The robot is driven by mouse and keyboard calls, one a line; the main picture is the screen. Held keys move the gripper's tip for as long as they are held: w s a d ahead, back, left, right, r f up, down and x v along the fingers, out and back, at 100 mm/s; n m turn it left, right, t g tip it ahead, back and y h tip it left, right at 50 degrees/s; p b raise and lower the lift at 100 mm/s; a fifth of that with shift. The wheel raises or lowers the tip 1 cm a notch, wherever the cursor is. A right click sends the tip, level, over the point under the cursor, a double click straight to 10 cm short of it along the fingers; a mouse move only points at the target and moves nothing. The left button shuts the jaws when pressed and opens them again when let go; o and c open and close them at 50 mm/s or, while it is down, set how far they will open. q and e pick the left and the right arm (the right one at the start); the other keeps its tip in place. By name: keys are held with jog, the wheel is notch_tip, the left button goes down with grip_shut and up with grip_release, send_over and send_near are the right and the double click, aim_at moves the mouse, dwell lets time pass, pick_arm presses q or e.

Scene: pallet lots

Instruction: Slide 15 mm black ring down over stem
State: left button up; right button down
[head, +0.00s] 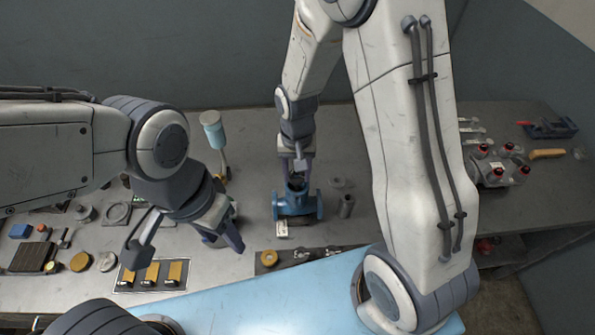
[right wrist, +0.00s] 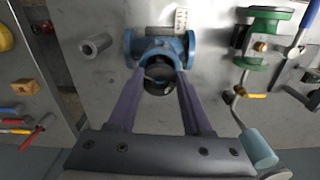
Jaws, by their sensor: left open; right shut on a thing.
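The blue valve body (head: 300,203) stands on the grey bench in the middle of the head view, a flange on each side. My right gripper (head: 299,170) points down just above its top opening. In the right wrist view, my right gripper (right wrist: 160,82) is shut on a dark ring (right wrist: 158,86) at the valve body (right wrist: 172,46). The stem is not clearly visible, and I cannot tell whether the ring is around it. My left gripper (head: 186,244) is open and empty over the bench, left of the valve.
A grey cylinder (head: 346,206) stands right of the valve. A tray with yellow pieces (head: 152,276) lies below my left gripper. A green valve (right wrist: 262,40) and a light-blue cylinder (right wrist: 258,150) stand on the right in the wrist view.

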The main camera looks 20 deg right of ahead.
jog(key=shift+f+b, duration=0.95)
jog(key=shift+f, duration=0.35)
grip_release()
jog(key=shift+r, duration=0.1)
dwell(0.5)
jog(key=shift+r+p, duration=3.15)
jog(key=shift+r, duration=0.35)
jog(key=shift+f, duration=0.1)
